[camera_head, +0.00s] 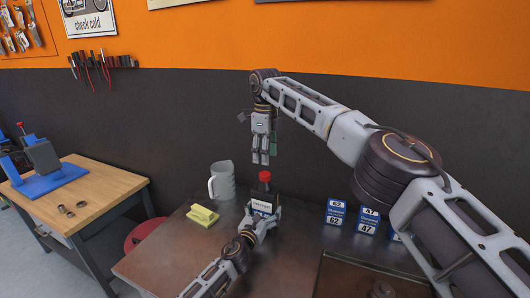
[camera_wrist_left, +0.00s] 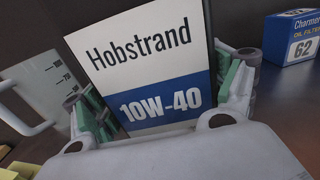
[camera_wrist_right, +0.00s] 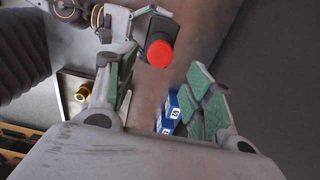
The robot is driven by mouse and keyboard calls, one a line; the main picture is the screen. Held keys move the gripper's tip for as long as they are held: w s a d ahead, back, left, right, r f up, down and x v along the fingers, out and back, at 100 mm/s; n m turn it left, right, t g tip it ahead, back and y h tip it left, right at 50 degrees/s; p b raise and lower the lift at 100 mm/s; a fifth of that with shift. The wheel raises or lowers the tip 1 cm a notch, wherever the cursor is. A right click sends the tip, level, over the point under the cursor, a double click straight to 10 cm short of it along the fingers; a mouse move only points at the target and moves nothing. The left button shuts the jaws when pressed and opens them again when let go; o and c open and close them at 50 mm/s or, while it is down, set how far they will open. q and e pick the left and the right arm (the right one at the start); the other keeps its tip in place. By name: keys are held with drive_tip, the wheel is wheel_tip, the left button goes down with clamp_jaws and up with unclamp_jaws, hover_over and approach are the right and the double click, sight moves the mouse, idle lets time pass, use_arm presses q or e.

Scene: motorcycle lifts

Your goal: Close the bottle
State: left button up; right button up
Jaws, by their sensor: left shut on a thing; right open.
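The bottle (camera_head: 262,197) is dark with a white and blue label and stands upright on the metal table. Its label, reading Hobstrand 10W-40, fills the left wrist view (camera_wrist_left: 150,60). A red cap (camera_head: 265,176) sits at the top of the bottle; it also shows in the right wrist view (camera_wrist_right: 160,54). I cannot tell whether the cap is screwed tight. My left gripper (camera_head: 262,214) is shut around the bottle's body. My right gripper (camera_head: 261,160) is open and empty, pointing down just above the cap, its fingers apart from it.
A grey measuring jug (camera_head: 222,181) and a yellow sponge-like block (camera_head: 202,216) stand left of the bottle. Blue and white oil filter boxes (camera_head: 336,212) stand to the right. A tray (camera_head: 350,275) lies at the front right. A wooden workbench (camera_head: 98,190) is at the far left.

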sight(265, 174)
drive_tip(key=shift+f, duration=3.8)
drive_tip(key=c, duration=1.1)
drive_tip(key=shift+m, duration=0.4)
drive_tip(key=shift+m, duration=0.6)
drive_tip(key=o, duration=1.2)
drive_tip(key=shift+r, duration=0.1)
